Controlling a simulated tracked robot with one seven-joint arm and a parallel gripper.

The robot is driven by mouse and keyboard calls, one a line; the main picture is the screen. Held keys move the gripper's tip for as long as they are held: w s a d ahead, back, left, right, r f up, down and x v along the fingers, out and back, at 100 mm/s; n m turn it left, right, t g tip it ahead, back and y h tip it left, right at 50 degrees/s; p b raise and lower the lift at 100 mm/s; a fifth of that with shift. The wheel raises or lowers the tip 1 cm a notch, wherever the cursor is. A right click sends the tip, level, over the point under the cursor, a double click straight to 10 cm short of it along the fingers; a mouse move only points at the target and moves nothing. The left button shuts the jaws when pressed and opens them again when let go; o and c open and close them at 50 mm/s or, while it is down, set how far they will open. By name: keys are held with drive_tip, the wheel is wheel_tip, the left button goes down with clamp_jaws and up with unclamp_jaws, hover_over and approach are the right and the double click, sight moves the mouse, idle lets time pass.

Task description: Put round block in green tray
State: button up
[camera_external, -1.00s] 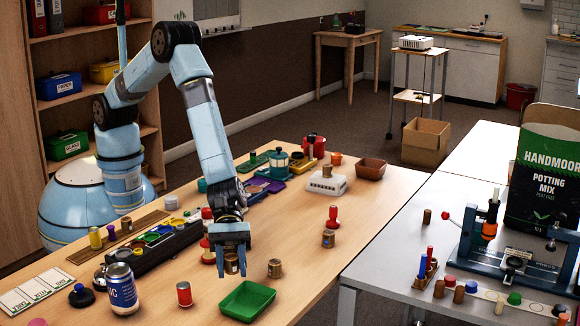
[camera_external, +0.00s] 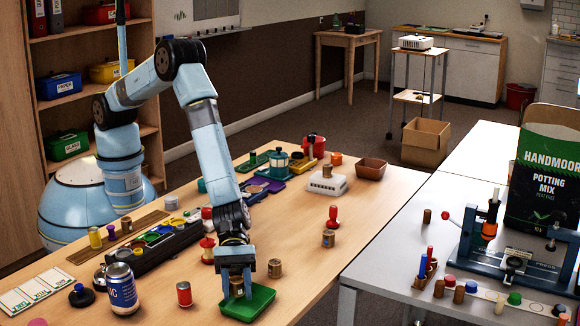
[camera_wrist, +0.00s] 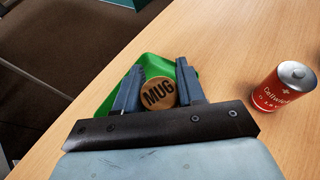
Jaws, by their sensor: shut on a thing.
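The round block (camera_wrist: 158,93) is a tan cylinder with "MUG" written on its top. In the wrist view it sits between the two fingers of my gripper (camera_wrist: 161,88), which is shut on it. In the external view my gripper (camera_external: 237,284) points down over the left part of the green tray (camera_external: 262,297), with the block (camera_external: 237,290) low between its fingers. The green tray (camera_wrist: 150,61) also shows behind the fingers in the wrist view. I cannot tell whether the block touches the tray floor.
A red can (camera_external: 184,294) stands left of the tray, and it also shows in the wrist view (camera_wrist: 284,87). A similar brown cylinder (camera_external: 275,268) stands just behind the tray. A blue-and-white can (camera_external: 122,289) is farther left. The table is clear right of the tray.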

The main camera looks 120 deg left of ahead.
drive_tip(key=o, duration=1)
